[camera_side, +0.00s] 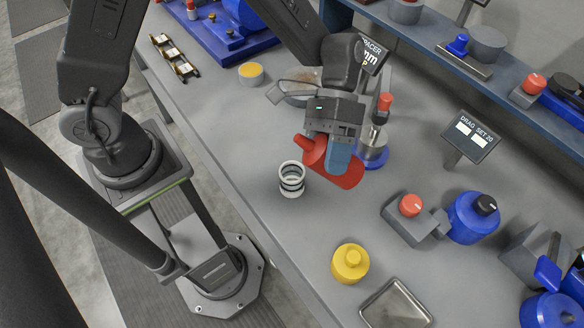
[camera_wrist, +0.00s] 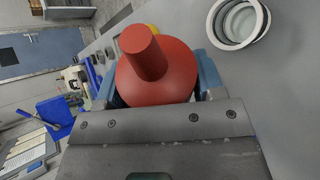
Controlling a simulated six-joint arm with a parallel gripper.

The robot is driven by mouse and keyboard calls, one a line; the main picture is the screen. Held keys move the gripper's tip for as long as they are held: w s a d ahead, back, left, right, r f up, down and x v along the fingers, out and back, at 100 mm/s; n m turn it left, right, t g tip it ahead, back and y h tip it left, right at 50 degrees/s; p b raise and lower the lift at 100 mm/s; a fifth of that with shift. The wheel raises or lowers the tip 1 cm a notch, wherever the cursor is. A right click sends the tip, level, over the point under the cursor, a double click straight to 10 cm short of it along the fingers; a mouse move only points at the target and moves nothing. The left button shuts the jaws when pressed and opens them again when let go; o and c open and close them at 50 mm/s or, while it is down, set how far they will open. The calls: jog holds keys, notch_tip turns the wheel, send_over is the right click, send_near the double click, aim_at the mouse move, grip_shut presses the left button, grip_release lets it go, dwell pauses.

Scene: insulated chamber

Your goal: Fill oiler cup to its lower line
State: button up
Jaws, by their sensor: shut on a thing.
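My gripper (camera_side: 338,160) is shut on a red bottle (camera_side: 350,180), with blue fingers on either side of its body. The bottle is tilted well over, its short neck (camera_side: 304,143) pointing left in the side view. In the wrist view the bottle (camera_wrist: 158,80) fills the middle between the fingers. The oiler cup (camera_side: 291,180), a pale ring-topped cup with dark bands, stands upright on the bench just left of and below the bottle. It also shows in the wrist view (camera_wrist: 240,40) at the upper right, apart from the bottle. Any liquid in it cannot be made out.
A yellow capped container (camera_side: 350,263) and a shallow metal tray (camera_side: 396,305) lie nearer the front. A blue-based fitting with a red top (camera_side: 373,155) stands close behind the bottle. A sign (camera_side: 469,136) and grey block with red knob (camera_side: 411,207) are right.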

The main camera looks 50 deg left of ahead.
jog(key=shift+w+d+f+m+t+h, duration=0.25)
jog(key=shift+f+m+t+h, duration=0.2)
jog(key=shift+h, duration=0.25)
dwell(2.9)
jog(key=shift+f+m+t+h, duration=0.45)
jog(key=shift+f+m+h, duration=0.1)
jog(key=shift+f, duration=0.5)
dwell(1.4)
jog(key=shift+d+r+m+t+h, duration=0.1)
jog(key=shift+r+m+t+h, duration=0.2)
jog(key=shift+r+h, duration=0.15)
dwell(1.5)
